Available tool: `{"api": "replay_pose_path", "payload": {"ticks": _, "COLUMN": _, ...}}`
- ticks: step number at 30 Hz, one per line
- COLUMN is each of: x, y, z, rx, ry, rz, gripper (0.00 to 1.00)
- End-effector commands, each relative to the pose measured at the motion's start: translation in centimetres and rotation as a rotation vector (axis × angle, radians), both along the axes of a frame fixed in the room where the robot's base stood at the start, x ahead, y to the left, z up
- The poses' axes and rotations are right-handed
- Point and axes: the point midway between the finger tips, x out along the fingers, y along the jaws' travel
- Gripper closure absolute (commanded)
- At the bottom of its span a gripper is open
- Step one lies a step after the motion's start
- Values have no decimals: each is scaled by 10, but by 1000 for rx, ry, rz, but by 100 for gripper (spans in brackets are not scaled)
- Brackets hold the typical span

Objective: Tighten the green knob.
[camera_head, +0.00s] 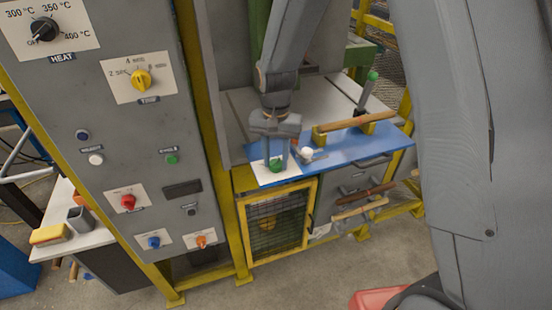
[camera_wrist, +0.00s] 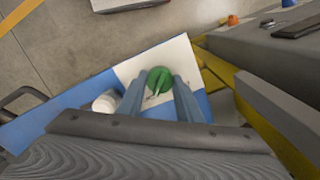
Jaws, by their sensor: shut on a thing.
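The green knob (camera_head: 275,166) sits on a white plate (camera_head: 262,172) at the left end of the blue panel (camera_head: 340,151). In the wrist view the green knob (camera_wrist: 159,80) shows between the fingertips, on the white plate (camera_wrist: 178,50). My gripper (camera_head: 276,160) points down over the knob, and its two fingers are shut on the knob's sides. It also shows in the wrist view (camera_wrist: 160,88). The fingers hide part of the knob's rim, and I cannot tell how far it is turned.
A grey control cabinet (camera_head: 125,190) stands at left. A yellow mesh guard (camera_head: 275,222) is below the panel.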

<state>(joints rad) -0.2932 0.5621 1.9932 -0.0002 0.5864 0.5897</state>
Motion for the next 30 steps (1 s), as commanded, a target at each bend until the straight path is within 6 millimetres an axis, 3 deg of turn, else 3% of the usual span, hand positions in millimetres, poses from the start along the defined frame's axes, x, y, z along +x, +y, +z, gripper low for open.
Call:
{"api": "replay_pose_path", "payload": {"ticks": 2, "x": 2, "y": 0, "z": 1, "rx": 1, "ry": -3, "rz": -1, "gripper": 90}}
{"api": "replay_pose_path", "payload": {"ticks": 3, "x": 1, "y": 0, "z": 1, "rx": 1, "ry": -3, "rz": -1, "gripper": 61}}
{"api": "replay_pose_path", "payload": {"ticks": 6, "x": 1, "y": 0, "z": 1, "rx": 1, "ry": -2, "rz": -1, "gripper": 49}}
{"api": "replay_pose_path", "payload": {"ticks": 17, "x": 1, "y": 1, "z": 5, "rx": 1, "ry": -3, "rz": 1, "gripper": 49}}
{"api": "replay_pose_path", "payload": {"ticks": 30, "x": 2, "y": 1, "z": 65, "rx": 2, "ry": -5, "rz": 0, "gripper": 49}}
